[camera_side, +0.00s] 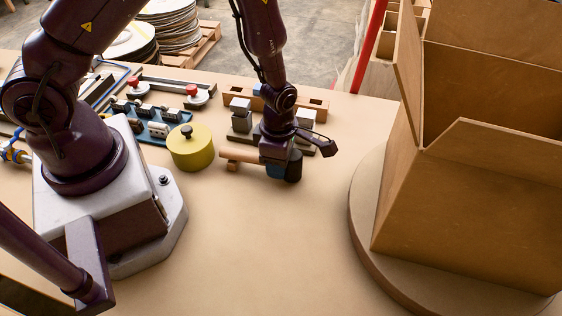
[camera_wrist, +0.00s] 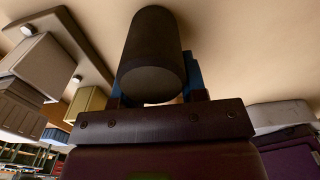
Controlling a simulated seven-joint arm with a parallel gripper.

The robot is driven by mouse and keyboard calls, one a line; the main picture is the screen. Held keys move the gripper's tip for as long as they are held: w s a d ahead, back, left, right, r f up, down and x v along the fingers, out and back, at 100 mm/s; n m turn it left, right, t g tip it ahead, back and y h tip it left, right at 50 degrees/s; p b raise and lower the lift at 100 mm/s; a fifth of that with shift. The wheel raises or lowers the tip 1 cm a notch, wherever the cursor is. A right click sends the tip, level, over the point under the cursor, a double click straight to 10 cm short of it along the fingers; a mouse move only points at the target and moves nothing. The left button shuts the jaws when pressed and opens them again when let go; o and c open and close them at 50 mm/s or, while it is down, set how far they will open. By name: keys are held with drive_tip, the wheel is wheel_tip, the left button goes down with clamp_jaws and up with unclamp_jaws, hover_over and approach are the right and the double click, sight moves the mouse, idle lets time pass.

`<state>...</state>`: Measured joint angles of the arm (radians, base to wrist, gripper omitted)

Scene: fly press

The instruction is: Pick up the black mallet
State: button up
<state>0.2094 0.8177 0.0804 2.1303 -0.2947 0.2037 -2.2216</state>
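The black mallet's dark cylindrical head (camera_side: 293,166) is at my gripper, low over the table, in the side view. In the wrist view the head (camera_wrist: 153,55) fills the space between my blue fingers and hides much of them. My gripper (camera_side: 278,168) points down, with a finger on either side of the head. I cannot tell whether the fingers press on it. A brown wooden bar (camera_side: 240,155) reaches left from my gripper, with a short stub under it. The join between bar and head is hidden.
A yellow lidded pot (camera_side: 190,149) stands close on the left. Grey blocks on stands (camera_side: 241,115) and a wooden rack (camera_side: 317,102) are just behind. A large open box (camera_side: 480,200) on a round base (camera_side: 362,217) is at the right. The front middle table is clear.

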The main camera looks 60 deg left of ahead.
clamp_jaws()
wheel_tip(320, 180, up, 10)
drive_tip(key=shift+r, duration=0.1)
drive_tip(key=shift+o, duration=0.4)
unclamp_jaws()
clamp_jaws()
drive_tip(key=w+a+r, duration=0.1)
drive_tip(key=w+a, duration=0.5)
drive_tip(key=w, duration=0.1)
drive_tip(key=shift+w+a+r, duration=0.2)
drive_tip(key=shift+w+a, duration=0.05)
drive_tip(key=shift+a, duration=0.15)
